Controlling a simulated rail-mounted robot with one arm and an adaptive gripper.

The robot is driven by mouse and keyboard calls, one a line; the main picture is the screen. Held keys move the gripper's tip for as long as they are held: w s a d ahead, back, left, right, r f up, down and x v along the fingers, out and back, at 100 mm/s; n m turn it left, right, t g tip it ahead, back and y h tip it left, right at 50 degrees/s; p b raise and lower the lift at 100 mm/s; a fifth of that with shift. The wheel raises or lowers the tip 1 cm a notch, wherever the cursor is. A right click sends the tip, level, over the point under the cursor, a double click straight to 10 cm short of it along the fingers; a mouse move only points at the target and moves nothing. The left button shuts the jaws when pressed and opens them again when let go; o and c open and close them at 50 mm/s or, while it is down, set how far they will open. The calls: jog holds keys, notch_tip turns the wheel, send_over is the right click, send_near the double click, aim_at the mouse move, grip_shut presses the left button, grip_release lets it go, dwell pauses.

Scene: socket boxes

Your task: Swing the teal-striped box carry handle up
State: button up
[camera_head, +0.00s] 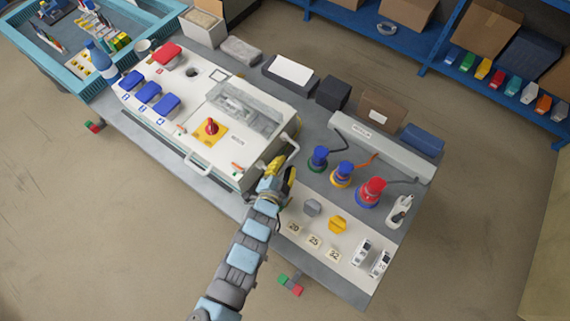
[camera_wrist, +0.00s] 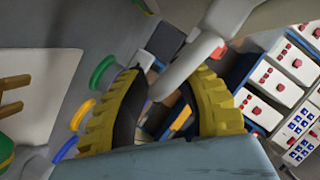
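A large cream box (camera_head: 190,110) stands on the grey bench. My gripper (camera_head: 277,177), with yellow fingers, is at the right end of the box, just below the right handle. In the wrist view my gripper (camera_wrist: 163,85) has its two fingers apart, with a pale handle bar (camera_wrist: 188,68) reaching between them. Gaps show beside the bar. Firm contact cannot be seen.
Blue, yellow and red plugs (camera_head: 342,174) stand right of my gripper. Blue and red socket covers (camera_head: 149,92) are on the box top, with a red knob (camera_head: 211,127). A blue shelf (camera_head: 505,80) with bins stands at upper right. Open floor (camera_head: 110,230) lies at left.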

grip_shut()
jog(key=shift+r, duration=0.1)
jog(key=shift+r+n+g+h+p, duration=0.4)
jog(key=shift+r+n+p, duration=0.1)
jog(key=shift+n+p, duration=0.3)
jog(key=shift+o, duration=2)
grip_release()
jog(key=shift+s, duration=0.1)
jog(key=v, duration=0.7)
